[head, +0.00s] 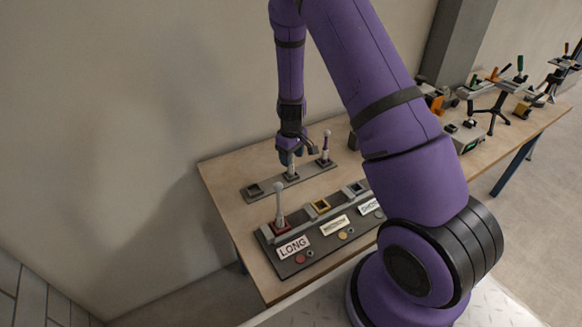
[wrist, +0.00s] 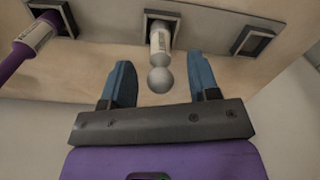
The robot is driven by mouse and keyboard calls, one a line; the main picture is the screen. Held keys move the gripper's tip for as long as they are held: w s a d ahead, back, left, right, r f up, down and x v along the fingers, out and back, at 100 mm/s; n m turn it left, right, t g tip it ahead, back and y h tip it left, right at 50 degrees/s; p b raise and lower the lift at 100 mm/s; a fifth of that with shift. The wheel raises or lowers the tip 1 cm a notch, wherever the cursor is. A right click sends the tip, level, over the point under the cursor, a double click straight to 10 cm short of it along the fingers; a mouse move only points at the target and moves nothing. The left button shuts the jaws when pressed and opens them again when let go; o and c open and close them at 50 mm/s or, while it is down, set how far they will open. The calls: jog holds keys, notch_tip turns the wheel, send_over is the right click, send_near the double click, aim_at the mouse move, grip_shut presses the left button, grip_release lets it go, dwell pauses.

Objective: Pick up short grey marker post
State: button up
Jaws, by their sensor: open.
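A grey marker post (wrist: 160,50) with a round ball top and a pale label stands in the middle socket of the back rack. In the head view the same post (head: 291,171) shows below my gripper (head: 289,156). In the wrist view my gripper (wrist: 162,78) is open, with one blue finger on each side of the ball top. A gap shows between the post and each finger. Whether the fingertips reach down to the ball's height is hard to tell. Another grey post (head: 279,205) stands in the red socket behind the LONG label.
A purple post (head: 326,146) stands in the rack's right socket, close beside my gripper. The rack's left socket (head: 254,190) is empty. The labelled board's yellow socket (head: 320,206) is empty. Tools and stands (head: 495,105) occupy the table's far right.

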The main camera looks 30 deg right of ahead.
jog(key=shift+f, duration=1.1)
jog(key=c, duration=1)
jog(key=shift+r, duration=0.1)
